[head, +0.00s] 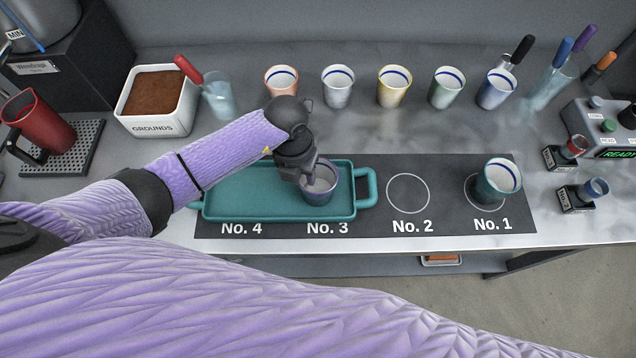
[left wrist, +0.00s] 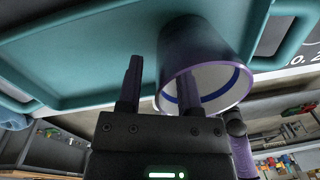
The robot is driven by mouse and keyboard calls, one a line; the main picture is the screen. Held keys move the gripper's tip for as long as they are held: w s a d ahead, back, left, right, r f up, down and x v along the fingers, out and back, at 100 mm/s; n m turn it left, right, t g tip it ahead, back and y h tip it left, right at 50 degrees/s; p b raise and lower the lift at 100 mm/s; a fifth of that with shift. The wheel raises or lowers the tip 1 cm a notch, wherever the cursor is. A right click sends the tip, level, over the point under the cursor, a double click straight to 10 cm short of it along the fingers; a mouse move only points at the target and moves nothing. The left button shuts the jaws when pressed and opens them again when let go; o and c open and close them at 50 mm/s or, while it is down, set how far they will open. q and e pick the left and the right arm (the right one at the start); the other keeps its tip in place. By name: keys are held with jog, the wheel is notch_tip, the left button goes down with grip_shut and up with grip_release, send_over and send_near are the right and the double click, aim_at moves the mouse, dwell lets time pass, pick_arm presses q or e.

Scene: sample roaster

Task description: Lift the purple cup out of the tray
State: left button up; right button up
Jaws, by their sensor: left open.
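The purple cup (head: 323,197) stands upright in the right end of the teal tray (head: 240,190), above the No. 3 label. My left gripper (head: 308,182) reaches down to the cup from above, at its left rim. In the left wrist view the purple cup (left wrist: 200,42) has a white inside with a blue band. There my left gripper (left wrist: 160,78) is open, with one finger outside the cup wall and the other inside its mouth. The teal tray (left wrist: 85,60) fills the view behind it. My right gripper is not in view.
A dark green cup (head: 497,180) stands on No. 1; the No. 2 circle (head: 408,193) is empty. Several pale cups stand in a row at the back. A white grounds box (head: 157,103) and a glass with a red-handled tool (head: 218,100) stand behind the arm.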

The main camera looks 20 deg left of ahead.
pick_arm(q)
jog(key=shift+f, duration=0.9)
jog(key=shift+r, duration=0.1)
jog(key=shift+c, duration=0.2)
jog(key=shift+d, duration=0.1)
grip_shut()
